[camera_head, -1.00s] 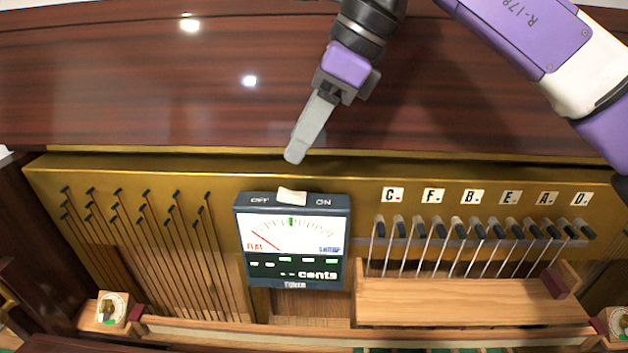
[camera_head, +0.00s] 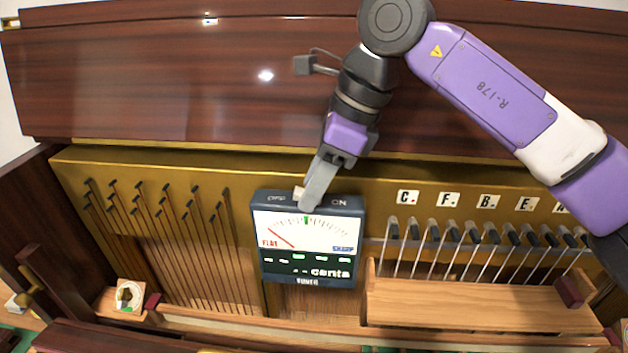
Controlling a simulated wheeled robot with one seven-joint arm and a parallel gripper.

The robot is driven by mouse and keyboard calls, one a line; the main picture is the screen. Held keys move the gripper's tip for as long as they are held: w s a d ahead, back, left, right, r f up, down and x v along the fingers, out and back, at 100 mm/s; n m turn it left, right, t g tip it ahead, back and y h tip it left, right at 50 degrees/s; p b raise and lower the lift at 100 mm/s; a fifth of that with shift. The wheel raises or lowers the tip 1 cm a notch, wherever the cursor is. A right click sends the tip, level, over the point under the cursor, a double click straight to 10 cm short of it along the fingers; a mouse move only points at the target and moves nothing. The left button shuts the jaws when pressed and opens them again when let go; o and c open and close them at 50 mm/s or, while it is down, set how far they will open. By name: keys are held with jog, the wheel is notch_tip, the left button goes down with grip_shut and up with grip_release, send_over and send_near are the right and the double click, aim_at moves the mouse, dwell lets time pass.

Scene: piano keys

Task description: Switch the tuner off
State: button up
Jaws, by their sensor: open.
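The tuner (camera_head: 307,243) is a dark box with a white dial and a red needle, standing against the gold panel. Its top face has OFF on the left and ON on the right. A small pale switch (camera_head: 298,192) sits between the labels, and only its left part shows. My gripper (camera_head: 307,203) is at the top of the tuner, over the switch's right side and the left edge of the ON label. Its fingers point down and overlap in this view, so the gap between them is hidden. I cannot tell whether they touch the switch.
Tuning pins with strings (camera_head: 160,205) are at the left. Dark-tipped levers (camera_head: 480,235) under lettered tiles (camera_head: 448,199) stand at the right, above a wooden block (camera_head: 480,303). A dark wooden board (camera_head: 150,85) rises behind.

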grip_shut()
jog(key=shift+r, duration=0.1)
jog(key=h+p, duration=0.2)
jog(key=shift+a+r+h, duration=0.3)
jog(key=shift+a, duration=0.1)
jog(key=shift+a+f+h+p, duration=0.15)
jog(key=shift+h+p, duration=0.45)
jog(key=shift+p, duration=0.05)
jog(key=shift+f, duration=0.1)
jog(key=shift+h, duration=0.3)
